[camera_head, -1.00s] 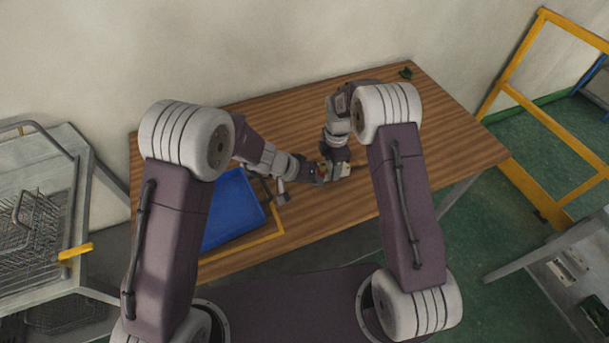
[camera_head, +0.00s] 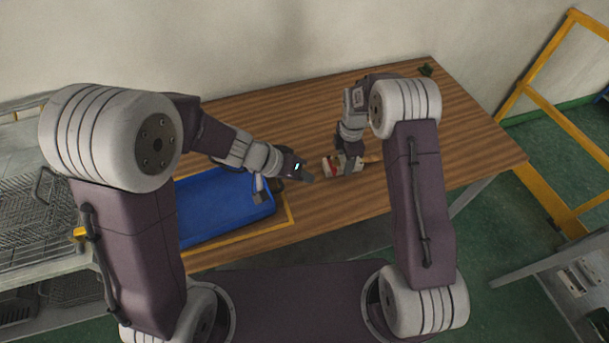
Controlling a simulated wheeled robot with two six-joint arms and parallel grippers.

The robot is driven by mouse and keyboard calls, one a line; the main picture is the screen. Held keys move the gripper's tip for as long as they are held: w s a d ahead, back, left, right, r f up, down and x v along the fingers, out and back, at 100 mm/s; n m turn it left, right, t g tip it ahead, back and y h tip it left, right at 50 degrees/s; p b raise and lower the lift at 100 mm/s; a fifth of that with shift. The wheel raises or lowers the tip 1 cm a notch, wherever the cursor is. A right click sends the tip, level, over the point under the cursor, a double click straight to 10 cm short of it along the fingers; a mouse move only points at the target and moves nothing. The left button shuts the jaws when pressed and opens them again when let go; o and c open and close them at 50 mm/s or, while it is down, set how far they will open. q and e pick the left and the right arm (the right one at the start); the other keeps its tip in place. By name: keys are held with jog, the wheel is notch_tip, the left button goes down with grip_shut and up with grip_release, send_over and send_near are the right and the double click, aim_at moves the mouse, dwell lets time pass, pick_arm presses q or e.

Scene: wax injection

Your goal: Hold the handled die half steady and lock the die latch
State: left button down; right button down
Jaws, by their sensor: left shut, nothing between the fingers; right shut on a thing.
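The die (camera_head: 329,168) is a small pale block with a red part on it, lying on the wooden table. A brown handle-like piece (camera_head: 373,158) sticks out to its right. My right gripper (camera_head: 349,168) is over the right part of the die from above, shut on the handled die half. Its fingers hide some of the die. My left gripper (camera_head: 309,177) is shut and empty, just left of the die, with a small gap between them. The latch is too small to make out, so I cannot tell its position.
A blue tray (camera_head: 268,207) lies at the table's front left, inside a yellow outline, under my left arm. A small dark green thing (camera_head: 425,70) sits at the far right corner. Wire baskets (camera_head: 30,205) stand at the left. The table's right side is clear.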

jog(key=c, duration=0.6)
grip_release()
jog(key=shift+w, duration=0.1)
jog(key=shift+r, duration=0.1)
